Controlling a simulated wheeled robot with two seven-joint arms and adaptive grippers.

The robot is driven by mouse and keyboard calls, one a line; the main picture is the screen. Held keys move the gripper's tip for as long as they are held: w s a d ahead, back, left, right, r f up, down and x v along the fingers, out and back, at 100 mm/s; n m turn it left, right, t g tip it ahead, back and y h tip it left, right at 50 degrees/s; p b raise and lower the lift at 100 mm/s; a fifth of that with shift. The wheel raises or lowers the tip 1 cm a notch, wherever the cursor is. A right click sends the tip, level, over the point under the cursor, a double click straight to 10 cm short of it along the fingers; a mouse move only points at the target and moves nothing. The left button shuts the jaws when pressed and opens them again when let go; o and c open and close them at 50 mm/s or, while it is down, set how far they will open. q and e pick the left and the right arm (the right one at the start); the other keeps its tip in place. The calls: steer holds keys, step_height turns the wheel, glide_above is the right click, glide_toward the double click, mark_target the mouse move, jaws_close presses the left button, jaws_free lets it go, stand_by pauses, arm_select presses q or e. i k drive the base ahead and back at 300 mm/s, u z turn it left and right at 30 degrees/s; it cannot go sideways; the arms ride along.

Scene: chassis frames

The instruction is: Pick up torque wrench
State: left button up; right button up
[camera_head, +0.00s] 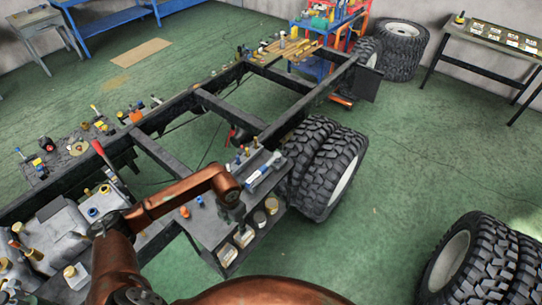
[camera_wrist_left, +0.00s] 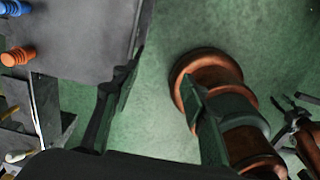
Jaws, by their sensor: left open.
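My left gripper (camera_head: 236,218) hangs over the grey bench at the near side of the chassis. A red-handled tool (camera_head: 104,156) stands tilted at the left by the chassis rail.
The dark chassis frame (camera_head: 220,105) runs diagonally behind the bench. Large tyres (camera_head: 325,165) stand right of the bench. Small orange knobs (camera_head: 185,212) stand on the bench; one also shows in the left wrist view (camera_wrist_left: 18,57). Open green floor (camera_head: 420,165) lies to the right.

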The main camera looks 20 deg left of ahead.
mark_target(277, 158)
steer(key=i, duration=1.1)
